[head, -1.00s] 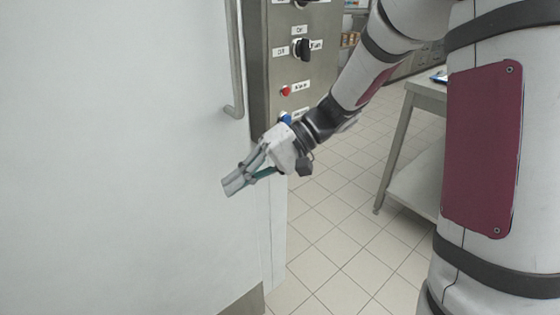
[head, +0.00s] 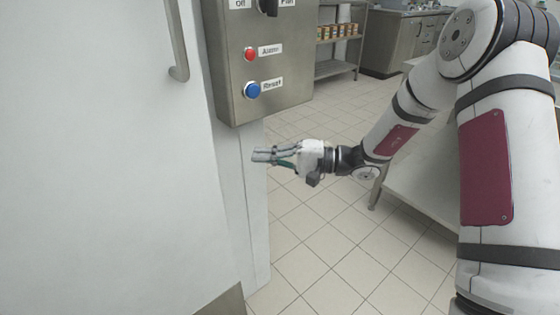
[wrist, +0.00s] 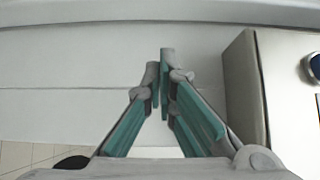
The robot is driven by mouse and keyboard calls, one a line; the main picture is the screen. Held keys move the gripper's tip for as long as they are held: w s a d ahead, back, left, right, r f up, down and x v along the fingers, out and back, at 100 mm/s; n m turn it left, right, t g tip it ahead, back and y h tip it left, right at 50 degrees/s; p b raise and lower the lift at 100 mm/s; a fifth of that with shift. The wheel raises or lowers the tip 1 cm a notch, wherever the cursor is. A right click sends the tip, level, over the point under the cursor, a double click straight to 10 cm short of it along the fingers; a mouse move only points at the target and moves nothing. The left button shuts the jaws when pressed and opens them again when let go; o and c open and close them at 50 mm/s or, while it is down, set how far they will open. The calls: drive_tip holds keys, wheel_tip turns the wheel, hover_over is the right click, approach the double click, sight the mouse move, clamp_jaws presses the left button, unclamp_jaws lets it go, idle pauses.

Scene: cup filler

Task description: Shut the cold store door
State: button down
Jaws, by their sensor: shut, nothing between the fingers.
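The cold store door (head: 90,150) is the large white panel filling the left of the head view. Its vertical metal handle (head: 178,40) is near its right edge, and a metal kick plate (head: 225,302) is at the bottom. The door edge appears close to the white frame (head: 240,190); I cannot tell whether it is fully shut. My gripper (head: 256,154) is shut and empty, its fingers pointing left in front of the frame, right of the door's edge. In the wrist view the fingertips (wrist: 161,60) meet before a pale, seamed surface.
A steel control box (head: 270,70) with a red alarm button (head: 250,54) and a blue reset button (head: 252,90) is above my gripper. A steel table (head: 420,190) stands at right, and shelves (head: 338,40) stand behind. Tiled floor (head: 320,235) is open between.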

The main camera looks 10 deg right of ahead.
drive_tip(key=shift+s+a+b, duration=0.25)
drive_tip(key=shift+a+b, duration=0.05)
drive_tip(key=shift+a, duration=0.9)
drive_tip(key=shift+s+a+b, duration=0.3)
drive_tip(key=shift+a, duration=0.95)
drive_tip(key=shift+s+a+b, duration=0.25)
drive_tip(key=shift+a+b, duration=0.05)
drive_tip(key=shift+a, duration=0.9)
